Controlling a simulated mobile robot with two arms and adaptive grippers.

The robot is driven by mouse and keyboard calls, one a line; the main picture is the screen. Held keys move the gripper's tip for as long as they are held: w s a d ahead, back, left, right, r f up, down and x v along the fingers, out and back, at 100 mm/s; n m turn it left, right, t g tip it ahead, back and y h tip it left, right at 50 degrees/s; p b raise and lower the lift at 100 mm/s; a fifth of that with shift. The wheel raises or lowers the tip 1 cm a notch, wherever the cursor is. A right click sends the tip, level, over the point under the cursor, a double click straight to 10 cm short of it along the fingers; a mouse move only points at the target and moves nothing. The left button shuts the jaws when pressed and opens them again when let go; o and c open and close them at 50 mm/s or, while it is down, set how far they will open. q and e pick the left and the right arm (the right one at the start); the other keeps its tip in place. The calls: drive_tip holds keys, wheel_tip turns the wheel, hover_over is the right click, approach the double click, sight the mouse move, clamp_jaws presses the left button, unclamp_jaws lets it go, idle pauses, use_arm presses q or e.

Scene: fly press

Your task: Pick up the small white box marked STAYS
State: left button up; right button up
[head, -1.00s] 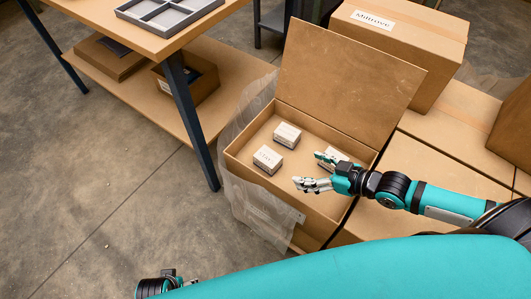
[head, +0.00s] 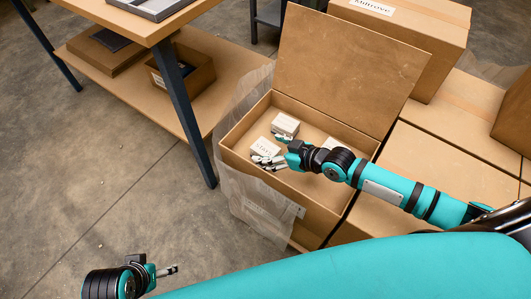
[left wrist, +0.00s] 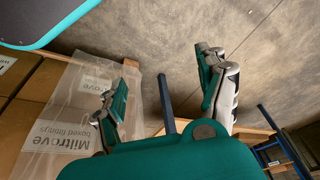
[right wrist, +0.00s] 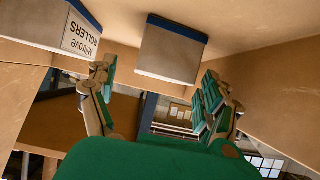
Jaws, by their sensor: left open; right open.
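The small white box that appears marked STAYS (head: 264,147) sits inside an open cardboard carton (head: 244,171), near its left wall. My right gripper (head: 268,161) is open just over its near edge and covers part of it. In the right wrist view, a white box with a blue edge (right wrist: 170,50), seemingly this same box, shows ahead between the spread fingers, not gripped; its label is out of sight there. My left gripper (head: 168,270) is open and empty at the lower left, away from the carton. Its spread fingers also show in the left wrist view (left wrist: 165,97).
Another white box (head: 286,124) stands just behind, seemingly the one marked ROLLERS in the right wrist view (right wrist: 72,38). A third (head: 333,143) is partly hidden by my right arm. The carton's raised flap (head: 345,70) stands behind; closed cartons (head: 430,165) lie right. A workbench (head: 160,30) is left.

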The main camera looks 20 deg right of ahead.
drive_tip(key=shift+x, duration=1.25)
drive_tip(key=shift+d, duration=0.1)
drive_tip(key=c, duration=1.4)
use_arm(q)
drive_tip(key=v, duration=0.2)
drive_tip(key=shift+s+a+r, duration=0.1)
drive_tip(key=shift+s+r, duration=0.05)
drive_tip(key=shift+r, duration=0.15)
use_arm(e)
drive_tip(key=shift+c, duration=0.8)
drive_tip(key=shift+r, duration=0.15)
